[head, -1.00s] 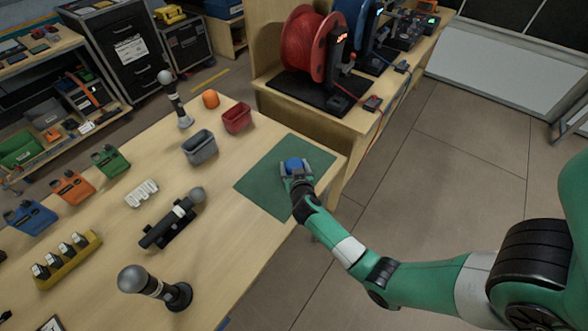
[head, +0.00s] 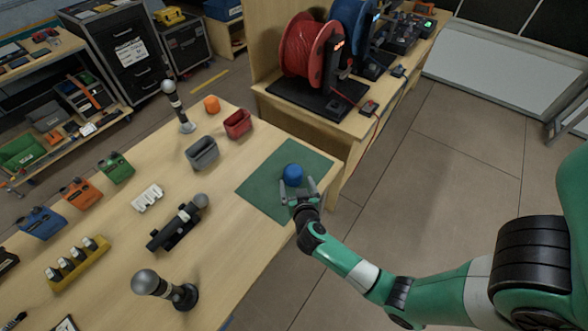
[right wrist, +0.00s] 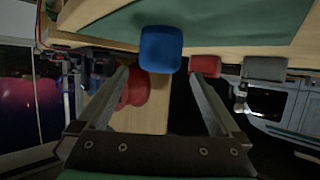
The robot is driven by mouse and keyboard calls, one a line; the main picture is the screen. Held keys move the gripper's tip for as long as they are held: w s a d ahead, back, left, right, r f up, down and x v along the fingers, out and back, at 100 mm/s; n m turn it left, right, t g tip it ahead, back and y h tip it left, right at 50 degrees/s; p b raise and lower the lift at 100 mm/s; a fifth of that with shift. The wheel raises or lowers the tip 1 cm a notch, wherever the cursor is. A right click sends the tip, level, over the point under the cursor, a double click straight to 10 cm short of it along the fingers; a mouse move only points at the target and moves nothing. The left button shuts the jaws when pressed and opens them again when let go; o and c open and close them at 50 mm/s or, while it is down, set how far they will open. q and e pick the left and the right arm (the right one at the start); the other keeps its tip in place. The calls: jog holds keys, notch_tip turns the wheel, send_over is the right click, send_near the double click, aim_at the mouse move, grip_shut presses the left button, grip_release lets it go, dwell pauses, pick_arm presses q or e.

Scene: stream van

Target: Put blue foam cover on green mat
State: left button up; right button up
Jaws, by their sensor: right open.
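The blue foam cover (head: 292,174) rests on the green mat (head: 262,190) near the table's right edge. In the right wrist view the blue foam cover (right wrist: 161,48) is ahead of and between the fingertips, with a gap to each. The green mat also shows in the right wrist view (right wrist: 240,22). My right gripper (head: 299,190) is open and empty, just short of the cover on its near side, and it also shows in the right wrist view (right wrist: 161,75). My left gripper is not in view.
A grey cup (head: 202,153), a red cup (head: 238,123) and an orange foam cover (head: 211,104) stand left of the mat. A microphone (head: 178,220) lies in a cradle; another (head: 165,288) stands at the front. A red spool (head: 309,50) is on the bench behind.

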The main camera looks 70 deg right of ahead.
jog(key=p+v, duration=0.1)
jog(key=v, duration=0.3)
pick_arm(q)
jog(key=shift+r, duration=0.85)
